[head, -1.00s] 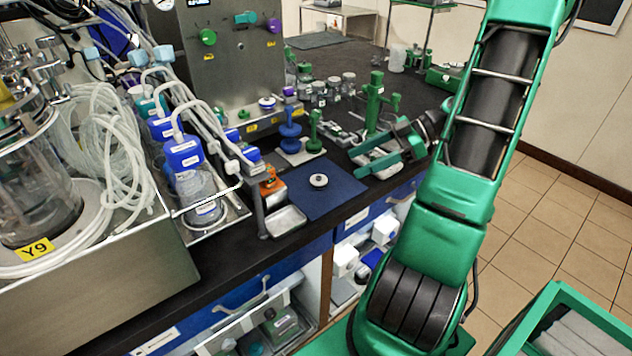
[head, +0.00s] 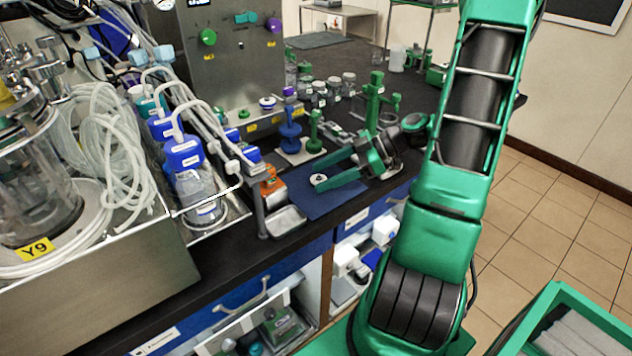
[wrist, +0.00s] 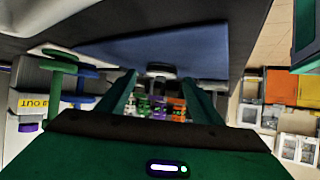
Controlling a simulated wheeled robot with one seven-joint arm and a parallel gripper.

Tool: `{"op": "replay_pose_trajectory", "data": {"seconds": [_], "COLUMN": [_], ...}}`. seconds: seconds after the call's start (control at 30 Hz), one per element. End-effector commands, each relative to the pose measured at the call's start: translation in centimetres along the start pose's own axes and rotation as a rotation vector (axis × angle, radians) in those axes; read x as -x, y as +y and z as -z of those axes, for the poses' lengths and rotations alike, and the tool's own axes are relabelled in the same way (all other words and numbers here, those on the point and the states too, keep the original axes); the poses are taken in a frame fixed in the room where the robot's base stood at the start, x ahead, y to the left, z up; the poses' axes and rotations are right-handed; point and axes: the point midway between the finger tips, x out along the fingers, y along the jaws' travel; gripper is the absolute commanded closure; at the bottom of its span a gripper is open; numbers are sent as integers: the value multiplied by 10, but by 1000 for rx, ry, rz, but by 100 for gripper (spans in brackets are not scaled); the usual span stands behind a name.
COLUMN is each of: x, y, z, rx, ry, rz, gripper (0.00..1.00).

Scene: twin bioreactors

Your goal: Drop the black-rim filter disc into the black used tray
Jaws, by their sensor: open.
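The filter disc (head: 319,180), small and pale with a dark centre, lies on the blue mat (head: 332,203). My gripper (head: 324,177) is open and low over the mat, its two green fingertips on either side of the disc. In the wrist view the disc (wrist: 160,70) shows edge-on between and just beyond the fingers (wrist: 161,85), with a dark band visible. I cannot tell whether a finger touches it. I cannot clearly pick out the black used tray; a shallow metal tray (head: 286,222) stands at the mat's near left.
A blue stand (head: 290,138) and green stand (head: 314,134) are behind the mat. A tall green holder (head: 372,105) rises behind my gripper. An orange-topped item (head: 269,182) is left of the mat. Blue-capped bottles (head: 183,156) stand farther left.

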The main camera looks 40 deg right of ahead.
Motion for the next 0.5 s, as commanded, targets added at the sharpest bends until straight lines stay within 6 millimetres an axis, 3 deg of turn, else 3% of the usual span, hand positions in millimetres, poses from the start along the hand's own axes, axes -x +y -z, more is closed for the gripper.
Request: {"op": "replay_pose_trajectory", "data": {"seconds": [0.27, 0.43, 0.5], "x": [-3, -3, -2], "y": [0, 0, 0], "z": [0, 0, 0], "rx": [0, 0, 0], "ry": [-1, -1, -1], "rz": [0, 0, 0], "gripper": [40, 81, 83]}}
